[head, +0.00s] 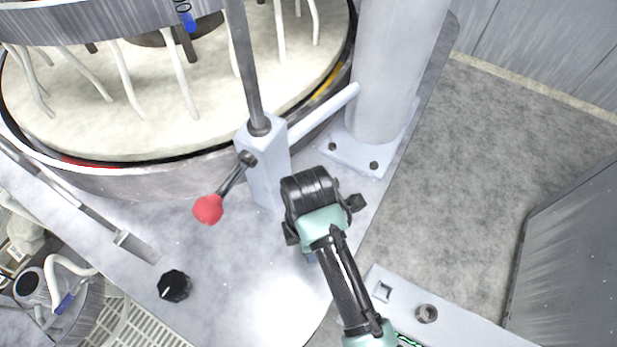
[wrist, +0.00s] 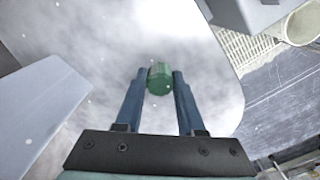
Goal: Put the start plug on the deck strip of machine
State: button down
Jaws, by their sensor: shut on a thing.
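A small green plug (wrist: 160,82), which I take to be the start plug, sits between the blue fingertips of my gripper (wrist: 159,75) in the wrist view. My gripper is shut on it. Behind the plug is the pale, speckled deck of the machine (wrist: 95,42); I cannot tell how far the plug is from it. In the head view my arm comes in from below over the right part of this deck (head: 235,285). My wrist hides the plug there, and only a sliver of blue finger shows.
A red-ended lever (head: 208,209) on a grey post (head: 264,170) stands left of my wrist. A black knob (head: 174,286) is on the deck. A thick column (head: 392,75) rises behind. A light bar with a round socket (head: 427,313) is at lower right. Bare floor (head: 470,170) lies right.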

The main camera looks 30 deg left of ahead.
jog(key=c, duration=1)
grip_release()
jog(key=shift+f, duration=0.15)
jog(key=o, duration=0.5)
notch_tip(320, 180, up, 12)
jog(key=shift+r, duration=0.2)
